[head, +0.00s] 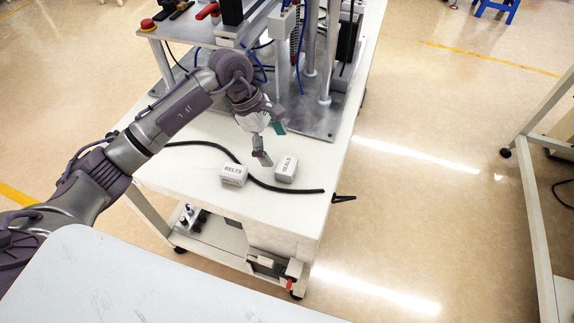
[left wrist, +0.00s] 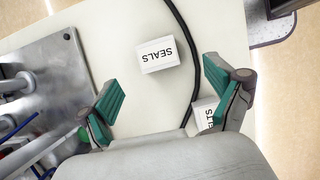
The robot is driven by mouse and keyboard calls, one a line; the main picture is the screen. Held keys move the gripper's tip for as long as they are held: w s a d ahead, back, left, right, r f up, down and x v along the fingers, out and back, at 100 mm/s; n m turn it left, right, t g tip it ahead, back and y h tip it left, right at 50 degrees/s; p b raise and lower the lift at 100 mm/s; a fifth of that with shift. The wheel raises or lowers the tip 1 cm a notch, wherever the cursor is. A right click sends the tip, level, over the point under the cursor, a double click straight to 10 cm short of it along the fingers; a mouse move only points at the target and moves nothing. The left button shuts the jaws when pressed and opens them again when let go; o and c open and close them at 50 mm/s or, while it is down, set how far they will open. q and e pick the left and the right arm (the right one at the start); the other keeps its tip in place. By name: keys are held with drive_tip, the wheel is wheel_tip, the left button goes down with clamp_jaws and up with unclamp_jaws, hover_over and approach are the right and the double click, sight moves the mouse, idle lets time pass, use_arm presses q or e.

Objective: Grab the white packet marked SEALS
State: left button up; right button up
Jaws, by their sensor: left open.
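The white packet marked SEALS (head: 286,169) lies on the white table, right of a black cable. In the left wrist view the SEALS packet (left wrist: 158,56) shows beyond the fingertips, between their lines, with its print upside down. A second white packet marked BELTS (head: 234,174) lies to its left across the cable; it also shows in the left wrist view (left wrist: 204,112), partly hidden by a finger. My left gripper (head: 270,144) is open and empty, above the table just behind the packets. Its green-padded fingers (left wrist: 162,93) are wide apart. My right gripper is not in view.
The black cable (head: 299,189) runs across the table (head: 190,178) between the packets. A machine with a metal base plate and posts (head: 325,93) stands close behind the gripper. The table's front and right edges are near the packets.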

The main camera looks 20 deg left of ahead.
sight(286, 164)
use_arm(q)
drive_tip(key=x, duration=0.3)
drive_tip(key=shift+d, duration=0.1)
drive_tip(key=p+x, duration=0.2)
drive_tip(key=x, duration=0.2)
drive_tip(key=shift+w, duration=0.2)
drive_tip(key=shift+d+f, duration=0.2)
drive_tip(key=shift+f, duration=0.4)
drive_tip(key=c, duration=1.3)
